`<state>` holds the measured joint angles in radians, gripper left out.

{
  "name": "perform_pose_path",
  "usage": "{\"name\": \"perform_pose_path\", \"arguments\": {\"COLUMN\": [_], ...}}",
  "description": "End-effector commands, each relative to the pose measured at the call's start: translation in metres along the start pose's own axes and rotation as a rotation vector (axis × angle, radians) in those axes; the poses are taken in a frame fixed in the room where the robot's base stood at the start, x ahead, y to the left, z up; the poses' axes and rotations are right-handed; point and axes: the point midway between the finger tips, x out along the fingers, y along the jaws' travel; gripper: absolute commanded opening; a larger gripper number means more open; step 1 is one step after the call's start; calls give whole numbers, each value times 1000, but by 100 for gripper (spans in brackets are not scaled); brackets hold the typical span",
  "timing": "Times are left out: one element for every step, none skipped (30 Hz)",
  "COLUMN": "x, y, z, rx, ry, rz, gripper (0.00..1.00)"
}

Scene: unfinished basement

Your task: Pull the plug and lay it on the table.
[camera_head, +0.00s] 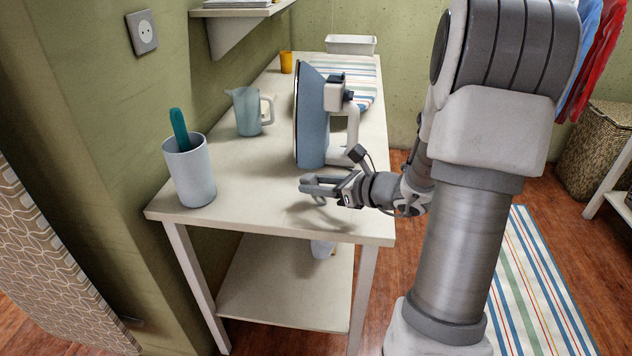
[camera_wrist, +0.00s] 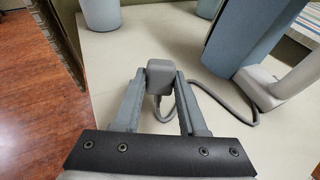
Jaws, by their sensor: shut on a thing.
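The grey plug (camera_wrist: 160,72) sits between the fingertips of my gripper (camera_wrist: 156,88) in the wrist view. Its cord (camera_wrist: 228,101) loops from below the plug to the right, toward the iron. In the head view my gripper (camera_head: 308,185) is low over the front part of the white table (camera_head: 250,215), with a shadow under it. I cannot tell whether the plug touches the tabletop. The blue iron (camera_head: 312,120) stands upright on its heel behind the gripper; its body also shows in the wrist view (camera_wrist: 245,40). The wall socket (camera_head: 142,32) is empty.
A grey cup (camera_head: 190,172) with a teal-handled utensil stands at the front left. A blue-grey jug (camera_head: 246,112) is behind it. A striped cloth (camera_head: 350,75), yellow cup (camera_head: 286,62) and white tray (camera_head: 350,44) are at the back. Tabletop between cup and gripper is clear.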

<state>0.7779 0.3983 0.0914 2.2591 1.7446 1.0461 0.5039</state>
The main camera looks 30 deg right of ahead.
Motion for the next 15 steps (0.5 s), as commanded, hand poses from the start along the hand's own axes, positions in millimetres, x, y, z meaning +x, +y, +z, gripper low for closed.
{"name": "perform_pose_path", "arguments": {"x": [2,3,3,4,4,4,4,4,4,4,4,4,4,4,4], "y": [0,0,0,0,0,0,0,0,0,0,0,0,0,0,0], "z": [-7,-8,-10,-10,-11,-11,-11,-11,-11,-11,-11,-11,-11,-11,-11], "rx": [0,0,0,0,0,0,0,0,0,0,0,0,0,0,0], "ry": [0,0,0,0,0,0,0,0,0,0,0,0,0,0,0], "rz": [0,0,0,0,0,0,0,0,0,0,0,0,0,0,0], "gripper": [0,0,0,0,0,0,0,0,0,0,0,0,0,43,50]}}
